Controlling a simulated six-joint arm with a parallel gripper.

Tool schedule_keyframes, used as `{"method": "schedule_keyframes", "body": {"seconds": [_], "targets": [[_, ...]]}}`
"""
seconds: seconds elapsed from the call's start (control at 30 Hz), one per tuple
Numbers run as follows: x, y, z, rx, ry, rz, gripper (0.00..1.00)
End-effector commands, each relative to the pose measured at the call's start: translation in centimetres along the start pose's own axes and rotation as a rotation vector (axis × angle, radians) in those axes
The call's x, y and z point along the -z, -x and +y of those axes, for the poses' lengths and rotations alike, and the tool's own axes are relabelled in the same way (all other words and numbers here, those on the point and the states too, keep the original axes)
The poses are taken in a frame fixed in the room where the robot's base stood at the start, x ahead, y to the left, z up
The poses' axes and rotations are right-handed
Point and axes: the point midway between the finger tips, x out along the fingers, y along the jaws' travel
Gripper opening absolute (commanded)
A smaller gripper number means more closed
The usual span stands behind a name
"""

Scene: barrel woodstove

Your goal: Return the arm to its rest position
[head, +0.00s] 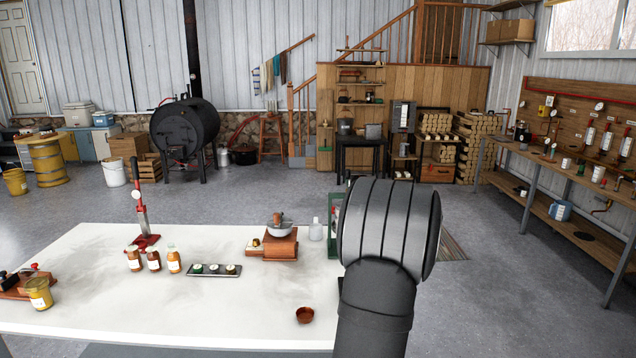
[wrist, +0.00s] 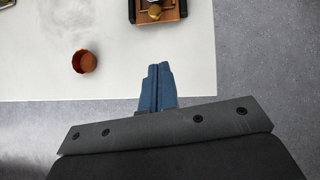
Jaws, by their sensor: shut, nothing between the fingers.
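My gripper (wrist: 158,88) shows in the wrist view with its two blue fingers together and nothing between them. It is over the front edge of the white table (wrist: 110,60), with grey floor to the right. In the head view my arm rises at the right end of the table and hides the gripper. A small brown bowl (head: 305,315) sits near the table's front edge, and it also shows in the wrist view (wrist: 84,62), left of the fingers and apart from them.
A wooden grinder (head: 281,243) with a metal bowl stands mid-table. Amber bottles (head: 153,259), a dark tray (head: 214,270), a red-based press (head: 143,240) and a yellow jar (head: 39,293) stand further left. A green rack (head: 334,225) is partly hidden by my arm. The table's front middle is clear.

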Motion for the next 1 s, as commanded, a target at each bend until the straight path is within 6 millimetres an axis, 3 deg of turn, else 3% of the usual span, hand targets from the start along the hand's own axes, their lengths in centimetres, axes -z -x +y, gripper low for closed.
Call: {"method": "schedule_keyframes", "body": {"seconds": [0.6, 0.7, 0.93, 1.0], "targets": [[0.1, -9.3, 0.1, -0.002, 0.001, 0.002, 0.00], [-0.7, -10.7, 0.0, -0.001, 0.002, -0.001, 0.00], [-2.7, -13.1, 0.0, 0.000, 0.002, -0.001, 0.00], [-1.8, -12.1, 0.1, 0.000, -0.002, -0.001, 0.00]]}}
